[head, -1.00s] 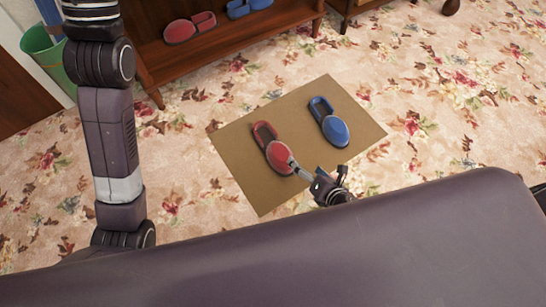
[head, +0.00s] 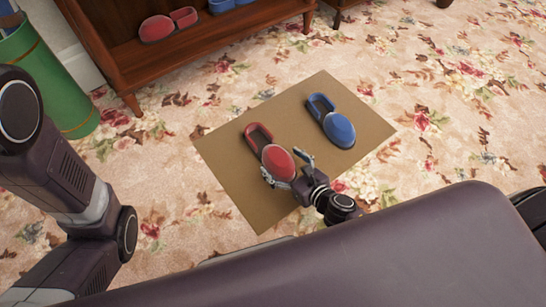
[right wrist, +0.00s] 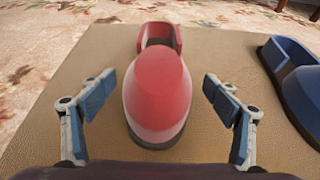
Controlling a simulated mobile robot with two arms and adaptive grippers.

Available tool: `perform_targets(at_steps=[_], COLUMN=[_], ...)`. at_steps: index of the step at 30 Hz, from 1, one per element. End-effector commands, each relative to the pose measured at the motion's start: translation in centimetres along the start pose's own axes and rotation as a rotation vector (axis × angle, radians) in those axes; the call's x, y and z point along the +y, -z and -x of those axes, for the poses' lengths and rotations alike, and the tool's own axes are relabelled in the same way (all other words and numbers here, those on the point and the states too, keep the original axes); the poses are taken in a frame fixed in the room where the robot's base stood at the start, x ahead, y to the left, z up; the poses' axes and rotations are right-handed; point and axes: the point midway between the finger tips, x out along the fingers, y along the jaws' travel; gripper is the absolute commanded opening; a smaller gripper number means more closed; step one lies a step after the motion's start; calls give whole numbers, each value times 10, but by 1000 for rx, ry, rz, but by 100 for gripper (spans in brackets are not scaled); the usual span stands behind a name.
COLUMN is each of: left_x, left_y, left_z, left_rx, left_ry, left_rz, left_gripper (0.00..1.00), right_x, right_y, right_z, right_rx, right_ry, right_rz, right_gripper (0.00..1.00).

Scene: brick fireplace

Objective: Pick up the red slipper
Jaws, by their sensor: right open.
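The red slipper (head: 276,161) lies on a tan mat (head: 240,180) on the floor, with its rounded toe toward me. In the right wrist view the red slipper (right wrist: 157,95) is centred between the fingers, with a gap on each side. My right gripper (head: 286,171) is open at the toe of the red slipper; in the right wrist view its two fingers (right wrist: 157,97) stand apart on either side of it. My left arm shows at the left of the head view, but its gripper is out of view.
A blue slipper (head: 338,129) lies on the mat to the right of the red one; it also shows in the right wrist view (right wrist: 303,95). A green bin (head: 50,80) is at the left. Flowered carpet around the mat is clear.

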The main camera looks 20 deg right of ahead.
Motion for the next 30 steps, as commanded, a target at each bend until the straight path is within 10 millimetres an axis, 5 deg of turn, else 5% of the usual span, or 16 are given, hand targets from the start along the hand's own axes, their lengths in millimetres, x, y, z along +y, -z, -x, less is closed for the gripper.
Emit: perform_targets(at_steps=[9, 18, 30], left_x=[3, 3, 3], left_y=[4, 4, 4], left_z=[15, 14, 14], left_rx=[-2, -1, -1], left_ry=[0, 0, -1], left_rz=[0, 0, 0], left_gripper=[40, 40, 40], right_x=[2, 3, 3], right_y=[1, 0, 0], right_z=[-43, -46, -46], right_rx=[-1, 0, 0], right_ry=[0, 0, 0], right_rz=[0, -2, -2], right_gripper=[82, 82, 38])
